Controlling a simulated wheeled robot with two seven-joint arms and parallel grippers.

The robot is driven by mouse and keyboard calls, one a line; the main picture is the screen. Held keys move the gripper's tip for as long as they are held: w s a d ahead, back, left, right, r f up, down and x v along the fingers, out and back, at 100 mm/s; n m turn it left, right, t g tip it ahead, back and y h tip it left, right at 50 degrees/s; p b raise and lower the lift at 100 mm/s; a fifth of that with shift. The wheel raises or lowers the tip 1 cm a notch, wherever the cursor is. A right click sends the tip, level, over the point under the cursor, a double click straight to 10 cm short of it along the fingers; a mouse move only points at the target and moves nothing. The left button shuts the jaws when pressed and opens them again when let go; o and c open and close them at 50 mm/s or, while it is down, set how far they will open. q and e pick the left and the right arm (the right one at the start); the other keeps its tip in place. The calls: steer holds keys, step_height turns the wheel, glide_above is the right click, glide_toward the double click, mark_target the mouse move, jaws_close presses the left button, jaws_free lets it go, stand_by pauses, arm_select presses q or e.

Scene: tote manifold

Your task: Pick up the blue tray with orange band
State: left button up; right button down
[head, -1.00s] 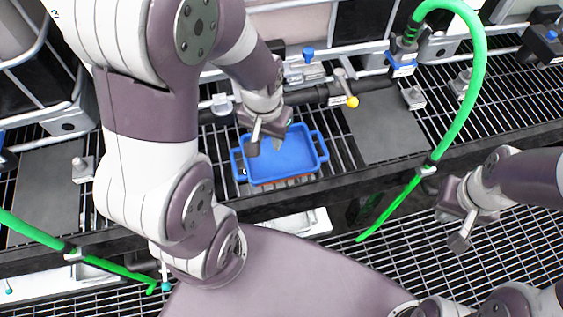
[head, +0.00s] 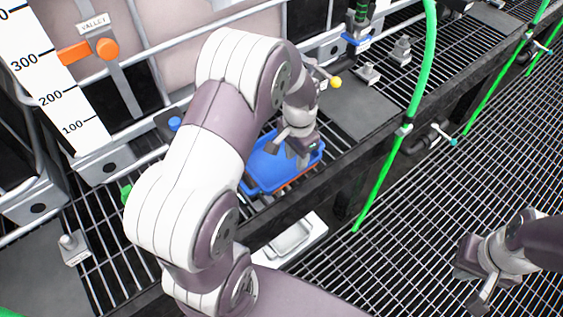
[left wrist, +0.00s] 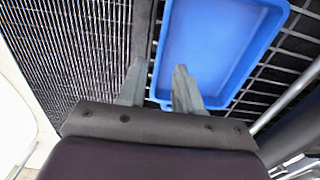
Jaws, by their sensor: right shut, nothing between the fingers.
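The blue tray (head: 264,171) sits on the dark grated shelf, with a bit of orange showing low on its near side. It also shows in the left wrist view (left wrist: 215,45). My left gripper (head: 290,149) is over the tray, hiding part of it. In the left wrist view my left gripper (left wrist: 158,78) has its fingers apart; one finger overlaps the tray and the other appears outside its left edge. Whether the fingers reach the rim height is unclear. My right gripper (head: 474,284) is shut and empty, away at the lower right over the floor grating.
A yellow-tipped valve handle (head: 335,82) stands behind the tray. A green hose (head: 385,165) hangs to its right. A grey plate (head: 362,108) lies on the shelf right of the tray. A white container (head: 290,240) is below the shelf edge.

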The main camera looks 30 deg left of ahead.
mark_target(270, 173)
arm_select(q)
steer(key=shift+s+a+f, duration=0.1)
steer(key=shift+s+f, duration=0.05)
steer(key=shift+f, duration=0.45)
steer(key=shift+s+f, duration=0.1)
steer(key=shift+f, duration=0.5)
steer(key=f, duration=0.5)
steer(key=shift+w+f, duration=0.2)
steer(key=shift+w, duration=0.15)
jaws_close()
